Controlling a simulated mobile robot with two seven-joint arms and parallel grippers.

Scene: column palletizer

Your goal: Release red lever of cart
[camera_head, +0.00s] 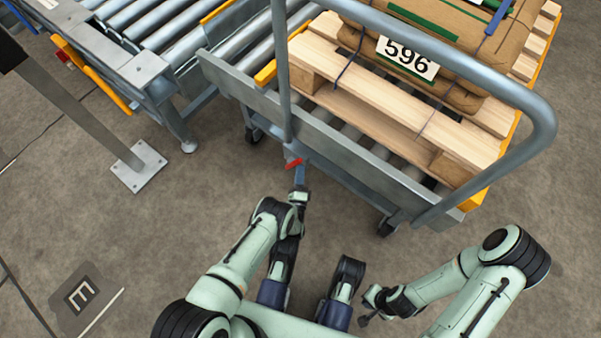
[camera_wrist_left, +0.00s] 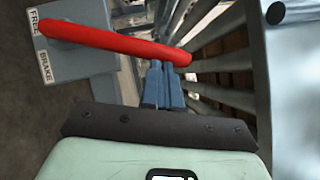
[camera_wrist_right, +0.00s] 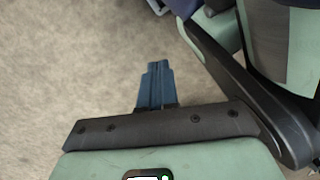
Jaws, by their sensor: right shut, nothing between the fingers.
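The red lever (camera_head: 293,164) is on the near side of the grey roller cart (camera_head: 330,140). In the left wrist view the lever (camera_wrist_left: 110,41) lies across a grey plate with FREE and BRAKE labels (camera_wrist_left: 46,67); its left end is by FREE. My left gripper (camera_head: 300,174) is at the lever. Its blue fingers (camera_wrist_left: 163,62) are close together with their tips at the lever's right part; whether they grip it is unclear. My right gripper (camera_head: 364,320) is low at the right, away from the cart. Its fingers (camera_wrist_right: 154,65) are shut and empty above the floor.
A wooden pallet (camera_head: 385,110) with a strapped load (camera_head: 440,50) marked 596 sits on the cart. The cart's tubular handle (camera_head: 545,120) arches at the right. A roller conveyor (camera_head: 150,25) and a post foot (camera_head: 138,165) stand at the left.

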